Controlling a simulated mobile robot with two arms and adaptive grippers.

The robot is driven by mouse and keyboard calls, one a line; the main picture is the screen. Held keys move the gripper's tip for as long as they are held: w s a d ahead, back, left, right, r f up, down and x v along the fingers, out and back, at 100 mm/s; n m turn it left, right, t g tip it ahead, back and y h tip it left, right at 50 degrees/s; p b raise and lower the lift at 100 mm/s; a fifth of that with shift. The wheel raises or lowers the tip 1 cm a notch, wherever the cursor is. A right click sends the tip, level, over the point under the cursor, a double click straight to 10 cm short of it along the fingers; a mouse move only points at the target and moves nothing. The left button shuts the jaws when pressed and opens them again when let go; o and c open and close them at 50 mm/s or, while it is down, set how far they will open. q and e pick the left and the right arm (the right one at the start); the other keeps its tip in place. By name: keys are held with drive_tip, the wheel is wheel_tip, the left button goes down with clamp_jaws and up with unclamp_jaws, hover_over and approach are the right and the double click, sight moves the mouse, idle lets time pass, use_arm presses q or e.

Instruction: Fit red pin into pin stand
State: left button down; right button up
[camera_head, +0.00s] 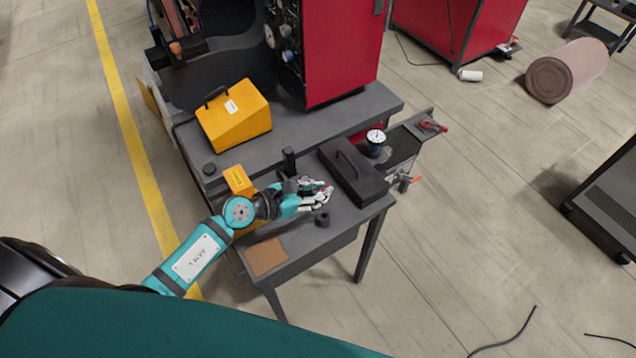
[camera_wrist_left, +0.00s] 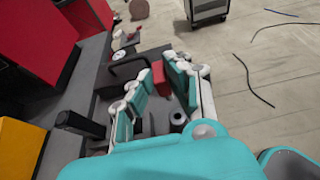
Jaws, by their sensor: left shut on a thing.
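My left gripper (camera_head: 318,192) reaches in over the small grey table and is shut on the red pin (camera_head: 328,188). In the left wrist view the red pin (camera_wrist_left: 158,72) shows between the two fingers (camera_wrist_left: 160,88), and its lower part is hard to make out. The pin stand looks to be the short dark cylinder (camera_head: 322,219) on the table, just below the gripper in the head view. In the left wrist view this dark cylinder (camera_wrist_left: 177,118) shows a hole in its top, and the pin is apart from it. My right gripper is not in view.
A black case with a handle (camera_head: 352,172) lies right of the gripper, and a dark upright post (camera_head: 289,162) stands behind it. A brown pad (camera_head: 266,256) lies at the front left. A dial gauge (camera_head: 376,138) and yellow box (camera_head: 235,118) are farther back.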

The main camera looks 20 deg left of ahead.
use_arm(q)
drive_tip(key=shift+a, duration=0.1)
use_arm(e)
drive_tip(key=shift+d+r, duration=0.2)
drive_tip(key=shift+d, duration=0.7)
